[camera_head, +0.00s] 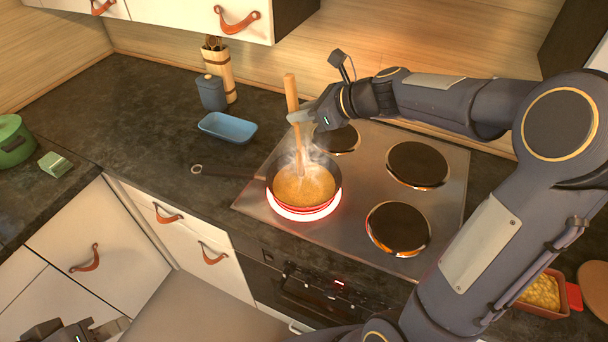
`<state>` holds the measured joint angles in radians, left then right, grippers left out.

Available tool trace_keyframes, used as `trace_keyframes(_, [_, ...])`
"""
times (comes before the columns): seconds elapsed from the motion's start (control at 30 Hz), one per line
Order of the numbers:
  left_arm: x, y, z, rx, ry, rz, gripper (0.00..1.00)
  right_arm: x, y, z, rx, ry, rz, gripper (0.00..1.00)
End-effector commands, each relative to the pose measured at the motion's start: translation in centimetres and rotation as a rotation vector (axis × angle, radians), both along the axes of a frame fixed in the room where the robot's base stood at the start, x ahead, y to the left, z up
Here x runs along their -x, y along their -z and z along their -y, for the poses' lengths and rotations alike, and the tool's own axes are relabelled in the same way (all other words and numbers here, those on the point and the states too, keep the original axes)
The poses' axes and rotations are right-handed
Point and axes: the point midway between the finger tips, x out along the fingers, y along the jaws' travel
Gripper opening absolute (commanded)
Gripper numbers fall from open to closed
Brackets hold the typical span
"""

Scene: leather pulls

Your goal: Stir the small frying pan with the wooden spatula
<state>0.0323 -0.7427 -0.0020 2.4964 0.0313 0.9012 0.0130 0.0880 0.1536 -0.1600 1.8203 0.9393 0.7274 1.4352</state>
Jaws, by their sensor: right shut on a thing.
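The small frying pan (271,184) sits on the glowing front left burner of the hob, its dark handle pointing left. It holds an orange-yellow food (305,187), and steam rises from it. The wooden spatula (291,92) stands nearly upright, its lower end in the food. My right gripper (301,117) is shut on the spatula's shaft above the pan. The spatula's tip is hidden in the food. My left gripper (105,329) shows only partly at the bottom left edge, far from the pan, and its jaw state is unclear.
The hob (375,152) has several other burners, unlit and empty. A blue tray (228,128), a dark blue canister (211,93) and a utensil holder (217,67) stand behind left. A green pot (14,140) is far left. A food-filled dish (541,293) is lower right.

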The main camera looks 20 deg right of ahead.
Motion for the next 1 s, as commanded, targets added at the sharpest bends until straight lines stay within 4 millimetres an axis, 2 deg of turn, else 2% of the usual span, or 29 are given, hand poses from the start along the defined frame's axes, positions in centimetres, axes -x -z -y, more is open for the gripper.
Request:
trace_keyframes(0.23, [0.0,-0.8,0.0,0.0,0.0,0.0,0.36,0.0,-0.8,0.0,-0.001,0.0,0.001,0.0])
trace_keyframes(0.67, [0.0,-4.7,0.0,0.0,0.0,0.0,0.36,0.0,-5.0,0.0,-0.001,0.0,0.001,0.0])
trace_keyframes(1.0, [0.0,-4.7,0.0,0.0,0.0,0.0,0.36,0.0,-5.0,0.0,-0.001,0.0,0.001,0.0])
